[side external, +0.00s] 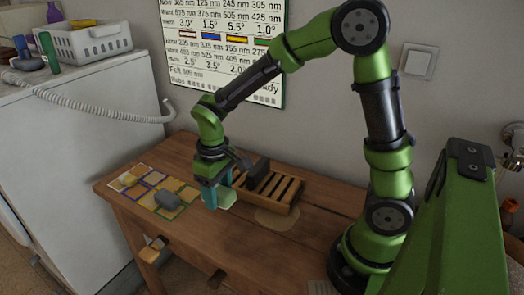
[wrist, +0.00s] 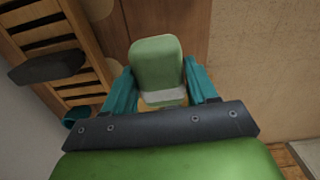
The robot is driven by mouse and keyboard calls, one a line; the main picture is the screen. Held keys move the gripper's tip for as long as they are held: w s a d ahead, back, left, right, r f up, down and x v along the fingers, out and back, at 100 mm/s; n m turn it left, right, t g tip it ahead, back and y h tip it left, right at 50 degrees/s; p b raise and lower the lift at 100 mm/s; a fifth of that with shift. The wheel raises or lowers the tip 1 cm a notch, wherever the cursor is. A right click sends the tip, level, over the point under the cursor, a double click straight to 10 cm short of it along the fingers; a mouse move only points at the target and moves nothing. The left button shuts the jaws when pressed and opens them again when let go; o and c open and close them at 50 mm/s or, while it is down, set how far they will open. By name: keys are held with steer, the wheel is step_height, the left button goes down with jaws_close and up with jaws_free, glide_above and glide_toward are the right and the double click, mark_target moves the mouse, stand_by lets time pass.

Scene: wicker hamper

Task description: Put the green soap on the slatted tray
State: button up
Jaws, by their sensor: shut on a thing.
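The green soap (wrist: 157,62) is a pale green rounded block with a whitish band near its lower end in the wrist view. My gripper (wrist: 161,82) has its teal fingers on both sides of the soap, shut on it. In the side view my gripper (side external: 217,196) points down beside the slatted tray, with a bit of the soap (side external: 229,199) showing past the fingers. The slatted wooden tray (side external: 283,190) lies just right of my gripper; in the wrist view the tray (wrist: 62,28) is at upper left. I cannot tell the soap's exact height above the table.
A dark block (side external: 258,171) stands on the tray's left part. A grey rounded object (side external: 167,200) lies on a coloured card (side external: 138,181) at the table's left. A teal round thing (wrist: 76,117) shows near the tray in the wrist view. The table's front middle (side external: 235,235) is clear.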

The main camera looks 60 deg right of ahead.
steer(key=s+d+r+m, duration=0.2)
steer(key=d+m, duration=0.5)
steer(key=d, duration=0.5)
steer(key=m, duration=1.2)
glide_toward(279, 186)
steer(key=shift+f, duration=3.2)
steer(key=shift+f, duration=0.15)
steer(key=o, duration=0.8)
